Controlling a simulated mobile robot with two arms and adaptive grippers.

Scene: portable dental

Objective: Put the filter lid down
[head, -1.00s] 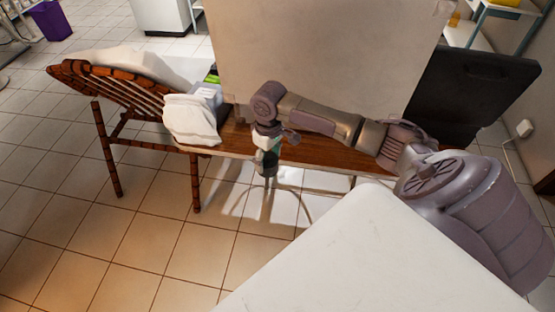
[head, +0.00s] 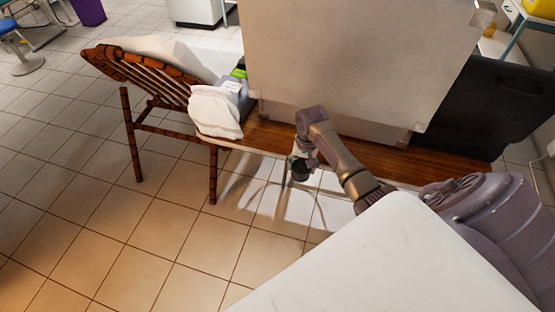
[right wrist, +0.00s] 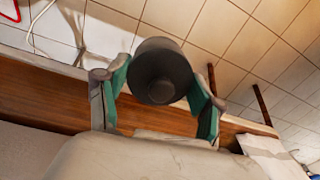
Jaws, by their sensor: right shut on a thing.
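The filter lid (right wrist: 160,72) is a dark grey, round, cup-like piece. My right gripper (right wrist: 161,90) is shut on it, with a green-padded finger on each side. In the head view, the lid (head: 300,172) is a small dark shape at the end of my right arm. There my right gripper (head: 299,160) hangs by the front edge of the wooden bench (head: 266,134), with tiled floor behind it in the picture. The lid's far side is hidden. My left gripper is not in view.
A large beige box (head: 350,70) stands on the bench, with a dark case (head: 485,105) at right. A white cloth (head: 216,112) and a grey container (head: 236,90) sit at left. A white surface (head: 390,260) fills the lower right. The tiled floor (head: 90,230) at left is clear.

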